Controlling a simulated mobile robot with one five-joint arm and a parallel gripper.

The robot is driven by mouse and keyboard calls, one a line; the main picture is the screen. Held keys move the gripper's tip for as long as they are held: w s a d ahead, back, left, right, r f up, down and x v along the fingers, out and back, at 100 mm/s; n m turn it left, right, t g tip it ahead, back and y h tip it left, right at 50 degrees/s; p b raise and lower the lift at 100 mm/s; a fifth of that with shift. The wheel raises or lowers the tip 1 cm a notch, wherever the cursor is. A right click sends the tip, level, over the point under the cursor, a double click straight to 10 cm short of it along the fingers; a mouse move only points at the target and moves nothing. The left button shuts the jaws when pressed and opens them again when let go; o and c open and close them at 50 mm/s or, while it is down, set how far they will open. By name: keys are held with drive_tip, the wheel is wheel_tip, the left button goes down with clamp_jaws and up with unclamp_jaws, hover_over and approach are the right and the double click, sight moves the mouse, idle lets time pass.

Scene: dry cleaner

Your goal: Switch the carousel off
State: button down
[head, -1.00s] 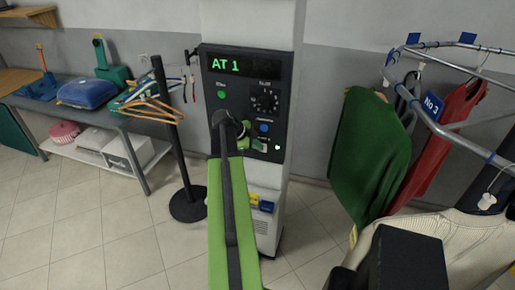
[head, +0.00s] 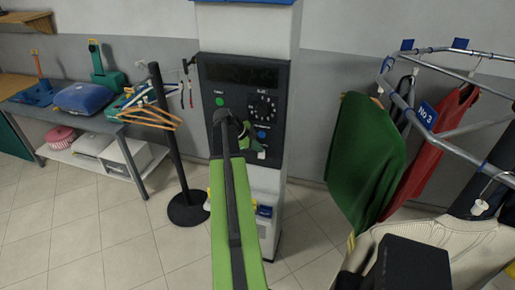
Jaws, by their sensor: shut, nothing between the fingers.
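The carousel's dark control panel (head: 240,78) is on the white pillar, straight ahead in the head view. Its display (head: 239,73) is dark and shows no text. A green button (head: 220,101), a round dial (head: 263,106) and a blue button (head: 262,134) are on its face. My gripper (head: 248,140) is shut and empty, at the lower part of the panel, just left of and below the blue button. My arm hides the panel's lower left, and I cannot tell whether the fingers touch it.
The carousel rail (head: 413,112) with hanging clothes and a blue No 3 tag (head: 427,114) is at right. A black post (head: 168,130) with orange hangers stands left of the pillar. A grey table (head: 80,121) is farther left. Tiled floor is clear at front left.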

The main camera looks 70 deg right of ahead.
drive_tip(key=shift+w, duration=0.15)
drive_tip(key=shift+a, duration=0.1)
drive_tip(key=s+a+p+v, duration=0.1)
drive_tip(key=p+v, duration=0.8)
drive_tip(key=v, duration=0.3)
drive_tip(key=shift+a+f, duration=0.15)
drive_tip(key=shift+a, duration=0.05)
